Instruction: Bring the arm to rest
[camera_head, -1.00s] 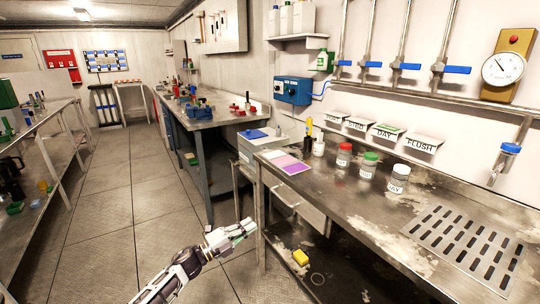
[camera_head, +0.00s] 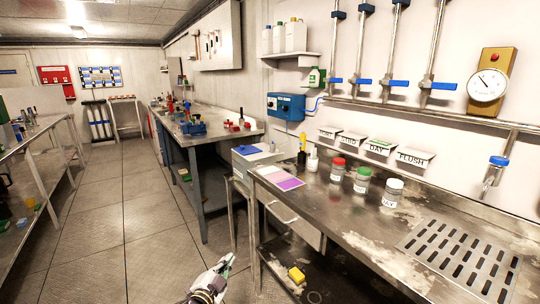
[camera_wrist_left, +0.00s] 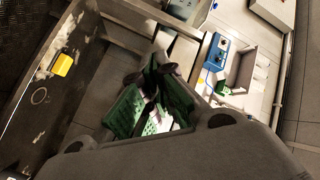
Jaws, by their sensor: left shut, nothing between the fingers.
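My left gripper (camera_head: 222,268) is low at the bottom centre of the head view, over the floor in front of the bench. Its green-padded fingers (camera_wrist_left: 150,108) fill the middle of the left wrist view. They are shut, with nothing between them. The gripper is apart from the bench and touches no object. My right gripper is in neither view.
A steel bench (camera_head: 345,215) runs along the right, bearing jars with red (camera_head: 338,168), green (camera_head: 363,180) and white (camera_head: 393,193) lids. A yellow block (camera_head: 297,275) lies on its lower shelf. A workbench (camera_head: 205,140) stands further back. The aisle floor (camera_head: 110,220) is clear.

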